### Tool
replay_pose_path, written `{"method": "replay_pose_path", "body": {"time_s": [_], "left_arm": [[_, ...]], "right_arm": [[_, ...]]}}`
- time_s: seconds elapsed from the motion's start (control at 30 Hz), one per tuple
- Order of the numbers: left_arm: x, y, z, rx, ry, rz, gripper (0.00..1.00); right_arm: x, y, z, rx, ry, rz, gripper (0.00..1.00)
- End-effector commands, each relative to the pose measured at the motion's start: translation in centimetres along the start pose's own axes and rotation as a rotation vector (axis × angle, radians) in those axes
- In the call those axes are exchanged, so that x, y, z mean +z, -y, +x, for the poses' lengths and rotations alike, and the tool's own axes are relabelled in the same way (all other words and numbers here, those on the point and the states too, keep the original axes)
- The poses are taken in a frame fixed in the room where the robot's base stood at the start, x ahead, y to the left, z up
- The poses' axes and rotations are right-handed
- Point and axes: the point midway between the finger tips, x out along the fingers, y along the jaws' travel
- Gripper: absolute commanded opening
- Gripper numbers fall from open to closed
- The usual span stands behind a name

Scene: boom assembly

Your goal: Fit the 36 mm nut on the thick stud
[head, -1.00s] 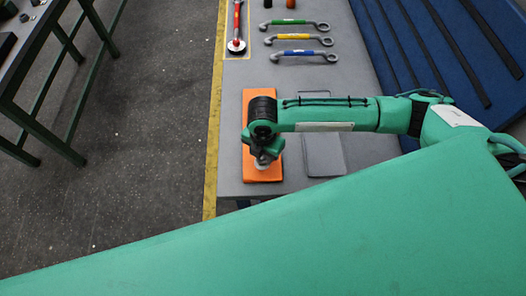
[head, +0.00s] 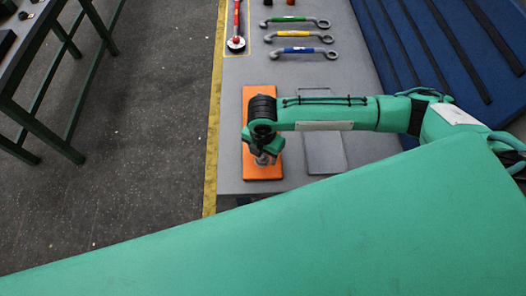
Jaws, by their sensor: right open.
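My right gripper (head: 266,157) points down over the orange block (head: 262,98) at the near end of the grey bench. A small grey metal piece shows at its fingertips, low on the block. I cannot tell whether it is a nut or a stud, as the gripper and wrist cover most of it. The right gripper is open. My left gripper is not in view.
Green, yellow and blue-marked wrenches (head: 296,50) lie farther up the grey bench (head: 233,105), beside a red-handled tool (head: 236,42). A flat grey plate (head: 325,153) lies right of the block. A dark table (head: 30,50) stands at the left across the floor.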

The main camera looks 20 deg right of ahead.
Motion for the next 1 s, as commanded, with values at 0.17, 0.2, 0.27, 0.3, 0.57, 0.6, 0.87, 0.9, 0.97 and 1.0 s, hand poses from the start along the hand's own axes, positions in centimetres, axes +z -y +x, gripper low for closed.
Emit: {"method": "replay_pose_path", "body": {"time_s": [0.17,0.2,0.27,0.3,0.57,0.6,0.87,0.9,0.97,1.0], "left_arm": [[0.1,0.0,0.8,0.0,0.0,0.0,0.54],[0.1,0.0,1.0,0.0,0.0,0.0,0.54],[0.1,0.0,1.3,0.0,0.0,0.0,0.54],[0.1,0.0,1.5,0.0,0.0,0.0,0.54],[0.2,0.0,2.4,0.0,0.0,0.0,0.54],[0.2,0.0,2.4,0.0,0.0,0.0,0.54],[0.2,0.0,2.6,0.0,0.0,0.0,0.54],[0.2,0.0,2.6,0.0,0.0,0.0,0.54],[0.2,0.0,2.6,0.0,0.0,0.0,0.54],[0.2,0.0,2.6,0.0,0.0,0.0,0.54]], "right_arm": [[0.0,-0.1,-2.5,0.006,0.001,-0.002,0.58],[0.1,-0.2,-3.4,0.007,0.002,-0.001,0.58],[0.1,-0.1,-4.8,0.006,0.002,-0.002,0.58],[0.1,-0.1,-5.8,0.007,0.002,-0.002,0.58],[0.0,-0.1,-11.2,0.006,0.002,-0.001,0.58],[0.0,-0.1,-11.8,0.004,0.001,-0.002,0.58],[0.0,0.0,-13.5,0.002,0.001,0.0,0.58],[0.0,0.0,-13.5,0.001,0.001,0.0,0.58],[0.0,0.0,-13.5,0.001,0.001,0.0,0.58],[0.0,0.0,-13.5,0.001,0.0,0.0,0.58]]}}
